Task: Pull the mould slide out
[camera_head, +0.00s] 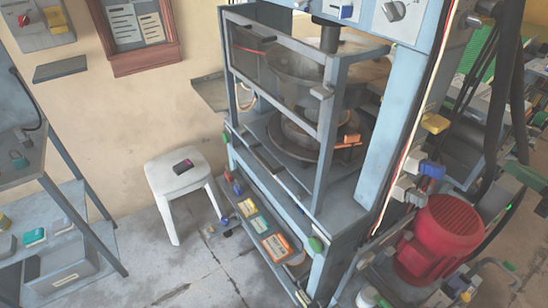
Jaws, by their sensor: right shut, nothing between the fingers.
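The plate press (375,165) stands in the middle, a blue-grey frame with a barred guard (328,150) across its front. Behind the guard, a round dark mould area (292,138) shows partly, cut off by the bars. A small orange handle-like part (349,139) sticks out at its right side; I cannot tell whether it belongs to the mould slide. I do not see my left gripper.
A grey shelf rack (85,225) fills the left edge. A red motor (440,240) with hoses crowds the right.

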